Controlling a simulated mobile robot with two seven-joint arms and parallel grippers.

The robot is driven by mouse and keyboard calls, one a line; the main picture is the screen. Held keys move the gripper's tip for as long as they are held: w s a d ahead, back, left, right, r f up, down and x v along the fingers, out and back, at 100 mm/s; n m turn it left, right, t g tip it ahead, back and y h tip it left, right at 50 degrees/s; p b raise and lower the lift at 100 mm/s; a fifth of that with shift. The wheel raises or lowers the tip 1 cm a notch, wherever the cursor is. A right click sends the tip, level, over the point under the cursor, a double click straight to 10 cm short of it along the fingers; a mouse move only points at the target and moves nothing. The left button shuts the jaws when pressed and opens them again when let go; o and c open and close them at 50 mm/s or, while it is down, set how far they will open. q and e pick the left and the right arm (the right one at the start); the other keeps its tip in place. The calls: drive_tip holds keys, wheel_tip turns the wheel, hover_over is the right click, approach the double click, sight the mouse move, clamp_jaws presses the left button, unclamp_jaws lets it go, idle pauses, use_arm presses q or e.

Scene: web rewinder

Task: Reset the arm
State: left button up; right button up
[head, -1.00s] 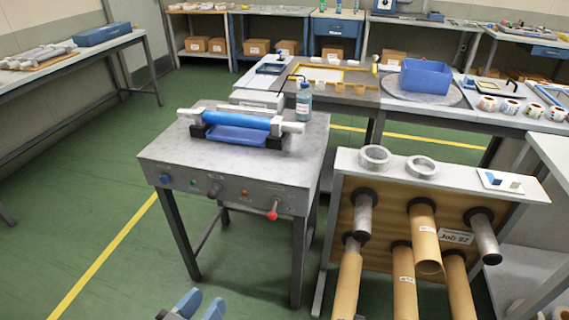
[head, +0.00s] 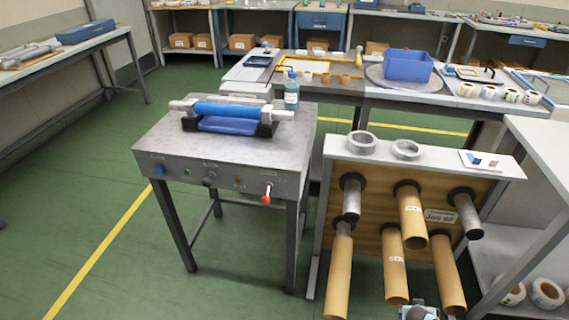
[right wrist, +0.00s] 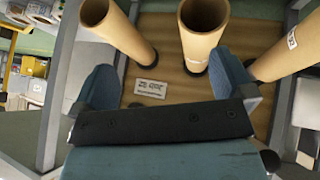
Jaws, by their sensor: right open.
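My right gripper (right wrist: 166,72) is open and empty in the right wrist view, its two blue fingers spread apart. It faces the wooden board of the core rack (right wrist: 185,87), where cardboard tubes (right wrist: 203,30) stick out toward the camera. A small part of my right arm shows at the bottom edge of the head view, below the rack's tubes (head: 393,265). The rest of that arm is hidden below the picture. My left gripper is out of view.
The rewinder table (head: 225,155) with its blue roller (head: 222,110) stands left of the rack. A blue bottle (head: 291,92) is at its back corner. White rings (head: 362,143) lie on the rack top. A shelf (head: 500,265) stands at the right. Green floor is free at left.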

drive_tip(key=d+r+h, duration=0.1)
drive_tip(key=d+r, duration=0.2)
drive_tip(key=d, duration=0.6)
drive_tip(key=s+a+r+n+t+y, duration=0.1)
drive_tip(key=s+a+r+n+y, duration=0.3)
drive_tip(key=a, duration=0.5)
drive_tip(key=s+a+r+n+t+y, duration=0.1)
drive_tip(key=s+a+r+n+y, duration=0.1)
drive_tip(key=s+a+r, duration=0.5)
drive_tip(key=s+a+r+n+t+y, duration=0.35)
drive_tip(key=s+a+r+n, duration=0.2)
drive_tip(key=a+r, duration=0.75)
drive_tip(key=w+a+r+m, duration=0.1)
drive_tip(key=a+r+m, duration=0.1)
drive_tip(key=a+m, duration=0.5)
use_arm(q)
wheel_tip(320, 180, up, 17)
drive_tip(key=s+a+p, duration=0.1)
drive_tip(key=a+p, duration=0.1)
drive_tip(key=p, duration=2.5)
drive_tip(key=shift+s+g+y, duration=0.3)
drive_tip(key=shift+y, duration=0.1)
use_arm(e)
wheel_tip(320, 180, up, 18)
drive_tip(key=s+d+n, duration=0.1)
drive_tip(key=shift+f, duration=0.2)
drive_tip(key=shift+f+n, duration=0.1)
drive_tip(key=shift+n, duration=0.15)
